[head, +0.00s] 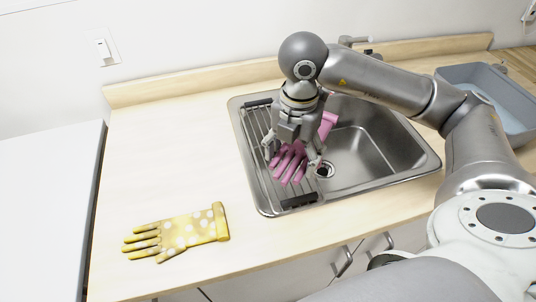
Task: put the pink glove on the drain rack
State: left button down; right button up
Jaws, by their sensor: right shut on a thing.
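The pink glove (289,166) is in my right gripper (293,160), which points down over the left part of the sink. The glove's fingers reach down and left, over the rack; its cuff shows to the right behind the gripper. The drain rack (258,125), metal bars with black end grips, lies across the left side of the sink. I cannot tell whether the glove touches the bars. My left gripper is not in the view.
The steel sink (375,145) has an open basin right of the rack. A yellow glove with white dots (185,232) lies on the wooden counter (170,150) at the front left. A grey tub (500,95) stands at the right. The counter left of the sink is mostly clear.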

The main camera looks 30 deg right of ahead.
jog(key=w+f+p, duration=0.1)
jog(key=w+f, duration=0.2)
jog(key=w+a+f+p, duration=0.1)
jog(key=w+f, duration=0.2)
jog(key=shift+w+a, duration=0.2)
jog(key=shift+w, duration=0.2)
jog(key=shift+w+f, duration=0.4)
jog(key=shift+f, duration=0.1)
notch_tip(320, 180, down, 2)
jog(key=shift+f+p, duration=0.1)
jog(key=shift+p, duration=0.95)
jog(key=shift+f, duration=0.6)
jog(key=o, duration=1)
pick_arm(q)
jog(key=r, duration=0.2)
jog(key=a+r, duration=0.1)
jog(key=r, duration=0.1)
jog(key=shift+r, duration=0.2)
